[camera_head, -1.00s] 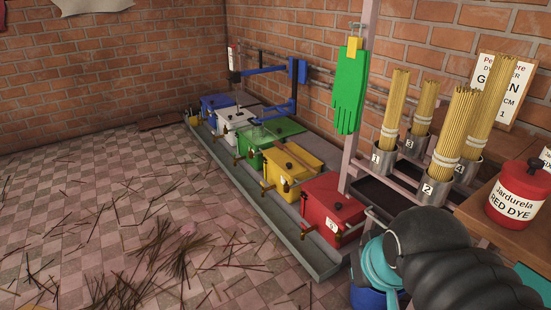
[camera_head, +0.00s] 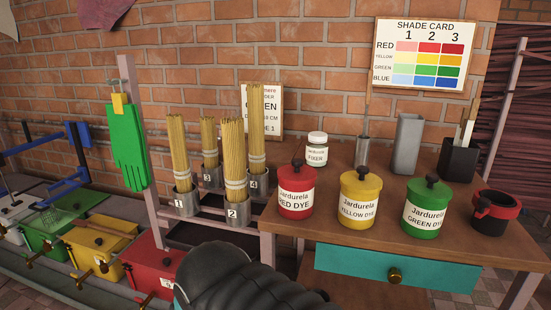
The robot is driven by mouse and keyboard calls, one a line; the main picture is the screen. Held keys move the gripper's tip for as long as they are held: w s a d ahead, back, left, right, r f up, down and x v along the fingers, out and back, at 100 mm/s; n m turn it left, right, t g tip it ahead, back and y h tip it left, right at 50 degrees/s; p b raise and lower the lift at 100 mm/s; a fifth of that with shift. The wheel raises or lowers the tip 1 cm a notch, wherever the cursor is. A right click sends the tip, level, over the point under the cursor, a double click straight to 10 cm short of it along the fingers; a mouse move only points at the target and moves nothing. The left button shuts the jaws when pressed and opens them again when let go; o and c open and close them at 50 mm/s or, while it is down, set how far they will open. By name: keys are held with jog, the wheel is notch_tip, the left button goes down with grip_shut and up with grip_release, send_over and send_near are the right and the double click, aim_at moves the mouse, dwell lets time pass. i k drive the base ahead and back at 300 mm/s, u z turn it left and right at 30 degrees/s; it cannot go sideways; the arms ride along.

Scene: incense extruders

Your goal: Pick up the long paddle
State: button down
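I cannot tell for certain which item is the long paddle. A black square holder (camera_head: 458,160) at the right back of the wooden table holds a few upright flat pieces (camera_head: 467,126), one pale and one wooden. A slim metal cup (camera_head: 362,150) left of it has a thin upright rod (camera_head: 367,118) in it. A grey, tall, open container (camera_head: 407,143) stands between them; its inside is hidden. My black arm shows at the bottom centre, in front of the table's left end. My gripper is not in view.
Red (camera_head: 296,192), yellow (camera_head: 360,198) and green (camera_head: 426,208) dye jars line the table (camera_head: 330,218) front, with a black-and-red pot (camera_head: 496,212) at right. A fixer jar (camera_head: 316,149) stands behind. Incense bundles (camera_head: 233,160) stand in numbered cups at left. A drawer (camera_head: 370,264) is below.

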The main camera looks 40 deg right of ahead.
aim_at(77, 222)
jog(key=u, duration=0.2)
jog(key=k, duration=0.45)
jog(key=u, duration=1.1)
jog(key=i, duration=1.8)
jog(key=z, duration=0.1)
